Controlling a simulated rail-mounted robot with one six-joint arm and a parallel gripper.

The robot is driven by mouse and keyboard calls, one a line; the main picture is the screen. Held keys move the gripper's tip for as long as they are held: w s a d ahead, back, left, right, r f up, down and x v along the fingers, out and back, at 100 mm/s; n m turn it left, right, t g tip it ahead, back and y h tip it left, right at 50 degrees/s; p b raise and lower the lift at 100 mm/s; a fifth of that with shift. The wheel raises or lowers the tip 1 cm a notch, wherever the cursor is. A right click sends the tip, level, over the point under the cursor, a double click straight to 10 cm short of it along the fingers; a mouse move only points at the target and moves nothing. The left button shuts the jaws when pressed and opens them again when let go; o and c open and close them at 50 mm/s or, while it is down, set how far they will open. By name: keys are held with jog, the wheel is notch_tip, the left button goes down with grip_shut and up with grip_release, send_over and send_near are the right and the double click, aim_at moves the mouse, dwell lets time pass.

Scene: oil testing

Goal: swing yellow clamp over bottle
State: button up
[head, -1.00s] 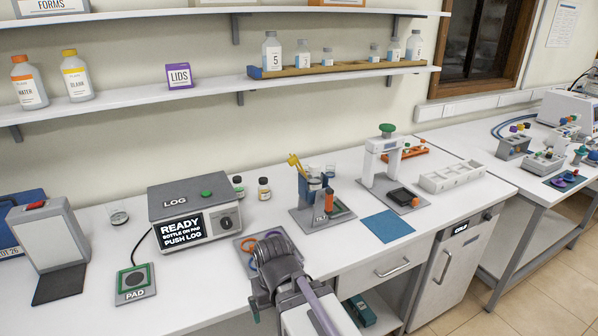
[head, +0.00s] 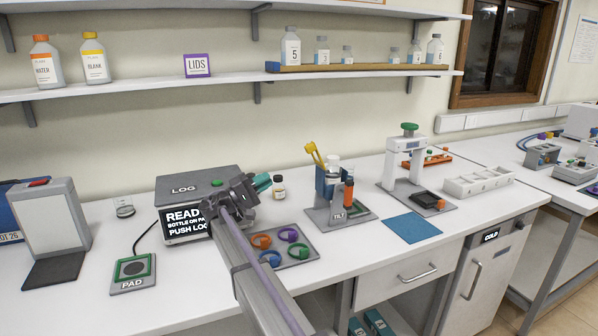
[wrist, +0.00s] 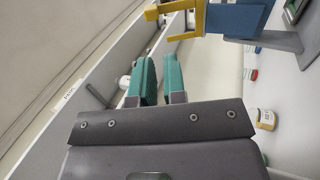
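The yellow clamp (head: 315,153) stands raised and tilted up to the left at the top of the blue holder (head: 322,184) on the grey TILT stand (head: 341,218). A bottle with a white cap (head: 333,165) sits in this holder; the clamp is not over it. In the wrist view the yellow clamp (wrist: 184,21) and blue holder (wrist: 240,20) are at the upper right, beyond my fingers. My gripper (head: 263,181) is left of the stand, in front of the LOG machine, pointing right. Its teal fingers (wrist: 160,80) are apart with a narrow empty gap.
An orange tube (head: 349,192) stands at the right of the TILT stand. A mat with coloured rings (head: 305,235) lies in front. The LOG machine (head: 178,187) is behind my wrist.

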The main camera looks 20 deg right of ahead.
aim_at(306, 150)
jog(key=shift+w+a+r+h, duration=0.4)
jog(key=shift+w+a, duration=0.1)
grip_shut()
jog(key=shift+s, duration=0.1)
jog(key=shift+d, duration=0.1)
jog(key=p+x, duration=0.6)
jog(key=x, duration=0.8)
